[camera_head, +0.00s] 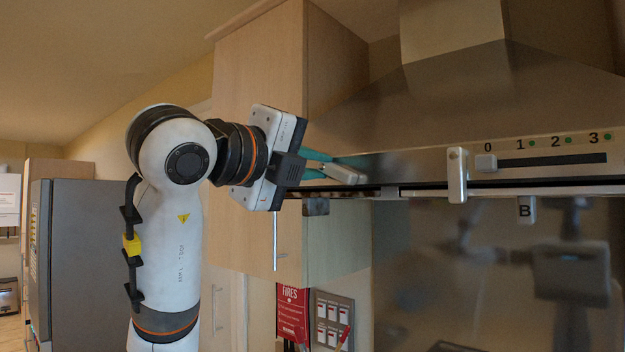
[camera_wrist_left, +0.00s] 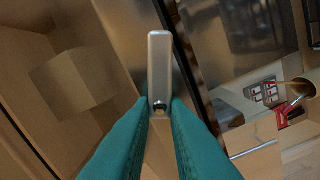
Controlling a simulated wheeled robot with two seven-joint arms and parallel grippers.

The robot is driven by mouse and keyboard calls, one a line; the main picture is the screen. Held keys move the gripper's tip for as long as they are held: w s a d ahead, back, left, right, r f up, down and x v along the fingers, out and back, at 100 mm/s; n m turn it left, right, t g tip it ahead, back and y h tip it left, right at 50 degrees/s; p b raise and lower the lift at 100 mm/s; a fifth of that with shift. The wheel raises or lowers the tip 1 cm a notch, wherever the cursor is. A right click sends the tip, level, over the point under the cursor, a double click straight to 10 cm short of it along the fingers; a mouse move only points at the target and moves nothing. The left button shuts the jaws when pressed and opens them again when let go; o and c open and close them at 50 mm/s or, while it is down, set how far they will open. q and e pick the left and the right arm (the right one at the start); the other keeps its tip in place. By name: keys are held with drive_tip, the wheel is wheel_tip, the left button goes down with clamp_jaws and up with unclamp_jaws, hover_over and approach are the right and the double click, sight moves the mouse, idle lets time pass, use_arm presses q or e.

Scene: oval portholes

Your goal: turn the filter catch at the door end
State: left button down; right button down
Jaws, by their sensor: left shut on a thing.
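My left gripper (camera_head: 326,164) comes in from the left to the left end of the steel cooker hood (camera_head: 430,110). Its teal fingers are shut on a small silver filter catch (camera_head: 347,174) at the hood's front lower edge. In the head view this catch lies close to level, tilted slightly down to the right. A second silver catch (camera_head: 458,175) further right along the edge hangs upright. My right gripper is not in view.
A slider knob (camera_head: 486,162) sits by the 0 of a scale marked 0 to 3. A tag marked B (camera_head: 525,209) hangs below the edge. A wooden cupboard (camera_head: 258,130) stands close behind my left gripper. A red fire sign (camera_head: 292,312) and switches (camera_head: 333,318) are below.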

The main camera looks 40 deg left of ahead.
use_arm(q)
drive_tip(key=n+b, duration=0.2)
drive_tip(key=n, duration=0.2)
drive_tip(key=shift+f+n+b, duration=0.15)
drive_tip(key=shift+n+b, duration=0.15)
idle(0.5)
drive_tip(key=c, duration=1.4)
unclamp_jaws()
drive_tip(key=s+a+b, duration=0.1)
drive_tip(key=s+b, duration=0.2)
drive_tip(key=s, duration=0.9)
